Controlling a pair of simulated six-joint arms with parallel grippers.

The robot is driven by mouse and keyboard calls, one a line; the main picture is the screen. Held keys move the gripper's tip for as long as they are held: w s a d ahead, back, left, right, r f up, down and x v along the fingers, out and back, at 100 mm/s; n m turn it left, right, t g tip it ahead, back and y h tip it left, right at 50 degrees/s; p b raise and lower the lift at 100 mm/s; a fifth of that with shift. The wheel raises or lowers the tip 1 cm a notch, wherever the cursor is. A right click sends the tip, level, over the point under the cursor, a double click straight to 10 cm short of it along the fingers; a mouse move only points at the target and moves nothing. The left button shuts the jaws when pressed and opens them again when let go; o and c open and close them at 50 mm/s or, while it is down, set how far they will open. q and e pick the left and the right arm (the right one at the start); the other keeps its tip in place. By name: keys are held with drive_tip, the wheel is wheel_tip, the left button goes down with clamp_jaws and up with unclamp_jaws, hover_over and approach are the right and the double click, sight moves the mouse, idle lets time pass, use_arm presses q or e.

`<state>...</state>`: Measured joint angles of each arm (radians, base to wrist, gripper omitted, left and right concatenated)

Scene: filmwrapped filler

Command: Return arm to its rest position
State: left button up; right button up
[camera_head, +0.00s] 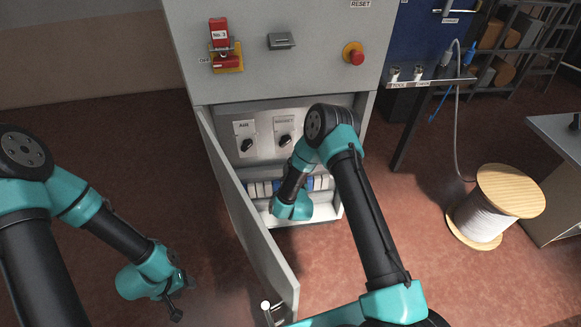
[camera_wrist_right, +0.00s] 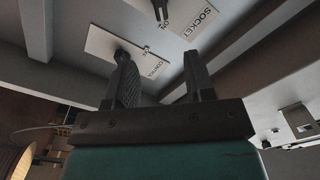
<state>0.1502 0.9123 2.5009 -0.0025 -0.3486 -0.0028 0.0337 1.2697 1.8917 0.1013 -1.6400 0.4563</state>
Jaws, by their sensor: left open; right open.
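My right arm reaches into the open grey cabinet (camera_head: 270,85) in the head view; its fingertips are hidden there behind the arm. In the right wrist view my right gripper (camera_wrist_right: 160,78) is open with nothing between its fingers. Its left finger overlaps a dark knob on a white label plate (camera_wrist_right: 105,44); I cannot tell whether they touch. My left gripper (camera_head: 176,292) is open and empty, low over the floor at the left, apart from the cabinet door (camera_head: 245,205).
The door stands swung open to the left of my right arm. A cable spool (camera_head: 495,205) stands at the right. The floor at left is clear.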

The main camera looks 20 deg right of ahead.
drive_tip(key=s+f+n+g+y, duration=0.1)
drive_tip(key=s+n+g+y, duration=0.2)
drive_tip(key=s+g, duration=0.5)
drive_tip(key=s+f+n+g+y, duration=0.2)
drive_tip(key=s+n+g, duration=0.4)
drive_tip(key=s, duration=1.8)
drive_tip(key=g+y, duration=0.1)
drive_tip(key=g, duration=0.2)
drive_tip(key=shift+s+y, duration=0.25)
drive_tip(key=shift+y, duration=0.05)
